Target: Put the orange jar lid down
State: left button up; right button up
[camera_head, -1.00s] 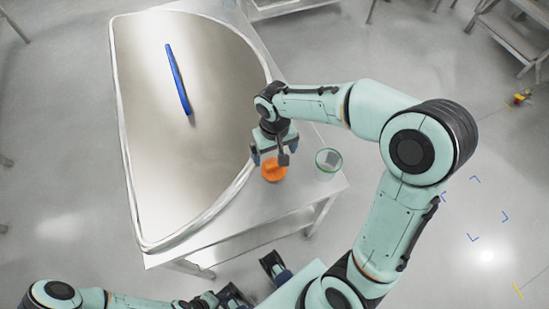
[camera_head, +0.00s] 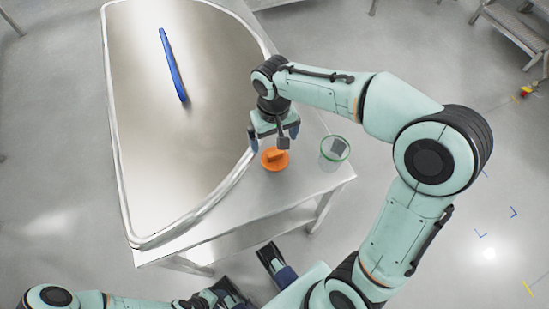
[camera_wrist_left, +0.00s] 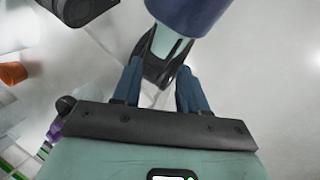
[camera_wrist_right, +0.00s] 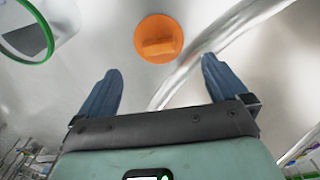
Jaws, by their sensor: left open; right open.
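The orange jar lid (camera_head: 274,159) lies flat on the steel table top, its raised grip bar facing up. It also shows in the right wrist view (camera_wrist_right: 158,38), ahead of the fingertips. My right gripper (camera_head: 274,140) is open and empty just behind the lid in the head view, apart from it. Its spread fingers show in the right wrist view (camera_wrist_right: 160,80). The clear jar with a green rim (camera_head: 334,151) stands open to the right of the lid. My left gripper (camera_wrist_left: 158,68) is open and empty, low near the bottom of the head view, away from the table.
A large steel plate with a raised rim (camera_head: 150,150) and a blue handle (camera_head: 172,65) covers most of the table (camera_head: 300,185). The lid and jar share the narrow strip beside it, near the table's right corner.

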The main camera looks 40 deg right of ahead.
aim_at(275, 153)
notch_tip(275, 153, down, 3)
jog(key=shift+r, duration=0.15)
jog(key=f, duration=0.1)
jog(key=f+b, duration=0.1)
jog(key=f, duration=0.2)
jog(key=shift+s+f+b, duration=0.2)
jog(key=shift+s+b, duration=0.15)
jog(key=shift+b, duration=0.05)
jog(key=shift+f, duration=0.3)
pick_arm(q)
jog(key=shift+w+a+f+t, duration=0.15)
jog(key=shift+w+f, duration=0.25)
jog(key=shift+f, duration=0.1)
jog(key=shift+w+a+f+t, duration=0.1)
jog(key=shift+w+f+t, duration=0.05)
jog(key=shift+w+f, duration=0.3)
jog(key=shift+s, duration=0.1)
pick_arm(e)
jog(key=shift+c, duration=0.3)
